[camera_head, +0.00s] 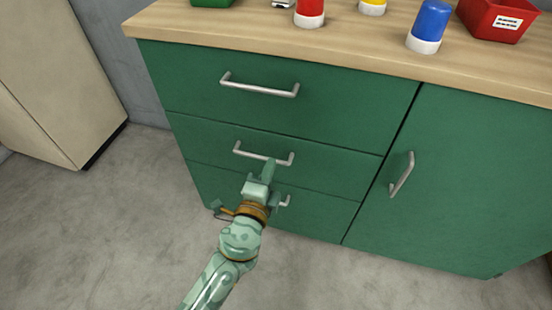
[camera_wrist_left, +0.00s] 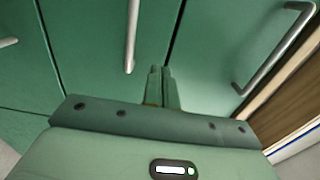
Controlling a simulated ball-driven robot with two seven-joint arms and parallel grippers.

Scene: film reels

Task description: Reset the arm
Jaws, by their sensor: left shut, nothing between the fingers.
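My left gripper (camera_head: 270,168) is shut and empty in the head view, just in front of the middle drawer's handle (camera_head: 250,155) of the green cabinet (camera_head: 300,110). I cannot tell whether its fingertips touch that handle. In the left wrist view the two fingers (camera_wrist_left: 161,75) stand close together with nothing between them. A silver handle (camera_wrist_left: 132,40) shows just left of the fingertips there. All the cabinet's drawers and its door look closed. My left arm partly covers the bottom drawer and its handle (camera_head: 286,201). My right gripper does not show.
The wooden top (camera_head: 350,45) holds a red-and-white container (camera_head: 310,12), a blue-and-white container (camera_head: 430,25), a yellow one (camera_head: 372,7) and a red bin (camera_head: 495,18). The door handle (camera_head: 402,174) sticks out at the right. A beige cabinet (camera_head: 50,80) stands left. The floor in front is clear.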

